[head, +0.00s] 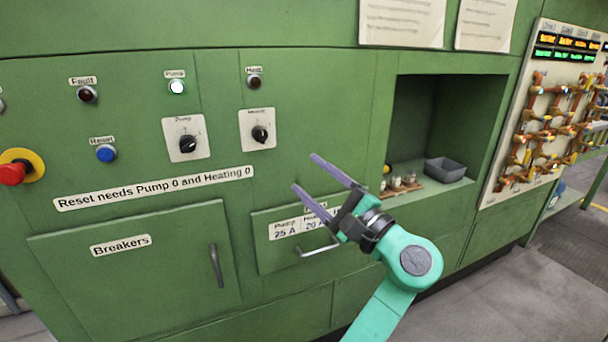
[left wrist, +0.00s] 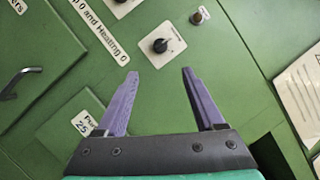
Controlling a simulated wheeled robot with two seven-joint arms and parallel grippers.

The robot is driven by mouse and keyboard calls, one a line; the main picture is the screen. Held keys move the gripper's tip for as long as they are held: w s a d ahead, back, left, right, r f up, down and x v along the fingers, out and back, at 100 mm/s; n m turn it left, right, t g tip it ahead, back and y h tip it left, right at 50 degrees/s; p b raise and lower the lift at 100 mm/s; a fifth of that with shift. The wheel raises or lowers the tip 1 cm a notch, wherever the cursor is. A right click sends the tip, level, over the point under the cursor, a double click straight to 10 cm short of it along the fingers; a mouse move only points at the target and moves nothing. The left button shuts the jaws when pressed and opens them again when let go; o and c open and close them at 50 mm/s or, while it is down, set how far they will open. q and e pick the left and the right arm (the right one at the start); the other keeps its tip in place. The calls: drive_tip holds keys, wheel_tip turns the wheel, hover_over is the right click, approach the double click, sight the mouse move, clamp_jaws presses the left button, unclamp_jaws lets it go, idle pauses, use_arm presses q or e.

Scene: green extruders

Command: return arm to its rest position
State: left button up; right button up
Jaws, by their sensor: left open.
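My left gripper (head: 312,178) has two purple fingers spread apart with nothing between them. In the head view it is in front of the green machine panel, near the fuse drawer (head: 262,240) labelled with pump and heating amps, and covers part of its label. In the left wrist view the open fingers (left wrist: 158,85) point toward the heating knob (left wrist: 160,46), with a visible gap to the panel. The teal arm reaches in from the bottom of the head view. My right gripper is not in view.
A breakers door (head: 140,270) with a handle is at the lower left, shut. A red emergency button (head: 14,174) is at the far left. A recess at the right holds a grey bin (head: 445,169) and small jars. The floor (head: 540,285) at the lower right is clear.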

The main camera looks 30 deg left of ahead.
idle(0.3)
use_arm(q)
drive_tip(key=w+f+m+t+h+p, duration=0.1)
drive_tip(key=w+f+m+t+h, duration=0.3)
drive_tip(key=f, duration=0.9)
drive_tip(key=w+f+m+t+h+p, duration=0.1)
drive_tip(key=w+f+m+h+p, duration=0.15)
drive_tip(key=w+f+h, duration=0.7)
drive_tip(key=s+d+f+g, duration=0.1)
drive_tip(key=s+f, duration=0.2)
drive_tip(key=f, duration=0.6)
drive_tip(key=s+d+f+g, duration=0.1)
drive_tip(key=s+f, duration=0.2)
drive_tip(key=f, duration=0.6)
drive_tip(key=s+f+n+g+h+p, duration=0.2)
drive_tip(key=s+f+n+g+h, duration=0.2)
drive_tip(key=s+f, duration=1.3)
drive_tip(key=s+a+f+n+g, duration=0.1)
drive_tip(key=s+f+n, duration=0.2)
drive_tip(key=s, duration=0.6)
drive_tip(key=s+a+f+n+g+h+p, duration=0.1)
drive_tip(key=s+f+n, duration=0.2)
drive_tip(key=s, duration=0.5)
drive_tip(key=s+a+f+n+g+h+p, duration=0.1)
drive_tip(key=s+f+n+g, duration=0.1)
drive_tip(key=s+f, duration=0.3)
drive_tip(key=s+n, duration=0.1)
drive_tip(key=s, duration=0.3)
drive_tip(key=shift+s+a, duration=0.3)
drive_tip(key=shift+s, duration=0.05)
